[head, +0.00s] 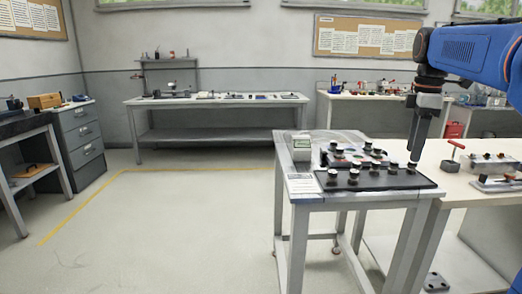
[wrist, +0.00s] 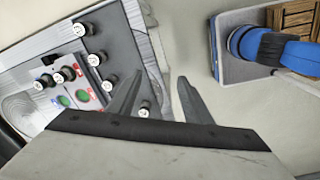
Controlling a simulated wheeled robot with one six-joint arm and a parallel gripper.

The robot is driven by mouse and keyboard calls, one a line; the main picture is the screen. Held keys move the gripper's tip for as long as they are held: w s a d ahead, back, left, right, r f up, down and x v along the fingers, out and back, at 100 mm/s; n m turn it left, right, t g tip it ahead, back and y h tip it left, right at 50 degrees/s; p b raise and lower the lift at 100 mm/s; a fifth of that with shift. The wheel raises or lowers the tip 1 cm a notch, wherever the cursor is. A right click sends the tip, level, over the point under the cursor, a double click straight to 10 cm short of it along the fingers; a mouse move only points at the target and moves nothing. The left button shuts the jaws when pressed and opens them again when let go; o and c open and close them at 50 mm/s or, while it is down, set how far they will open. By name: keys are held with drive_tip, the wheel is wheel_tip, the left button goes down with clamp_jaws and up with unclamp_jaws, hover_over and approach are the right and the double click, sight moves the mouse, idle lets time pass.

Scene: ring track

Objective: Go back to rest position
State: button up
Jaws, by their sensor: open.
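My gripper (head: 413,160) hangs from the blue arm at the right of the head view, pointing down over the right edge of the small table (head: 290,188). In the wrist view its two fingers (wrist: 157,88) stand apart with nothing gripped between them. Several small round pieces, black with pale faces, stand on the black board (head: 400,182) on that table. One piece (head: 411,167) appears right at the fingertips in the head view; in the wrist view a piece (wrist: 145,111) shows by the left finger. Whether the finger touches it is unclear.
A pale bench (head: 470,179) with red-handled fixtures (head: 453,158) adjoins on the right. Open floor (head: 170,220) with a yellow line lies left. Further benches line the back wall.

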drive_tip(key=s+a+f+m+t, duration=0.1)
drive_tip(key=s+a+f+m, duration=0.3)
drive_tip(key=s+f, duration=0.4)
drive_tip(key=s+a+f+m+t, duration=0.1)
drive_tip(key=s+a+f+m, duration=0.3)
drive_tip(key=s+f, duration=0.5)
drive_tip(key=s+a+f+m+t, duration=0.2)
drive_tip(key=s+a+f+m, duration=0.2)
drive_tip(key=s+f, duration=0.4)
drive_tip(key=shift+s+a+f+m, duration=0.2)
drive_tip(key=shift+s+a+m, duration=0.1)
drive_tip(key=shift+s+m, duration=0.45)
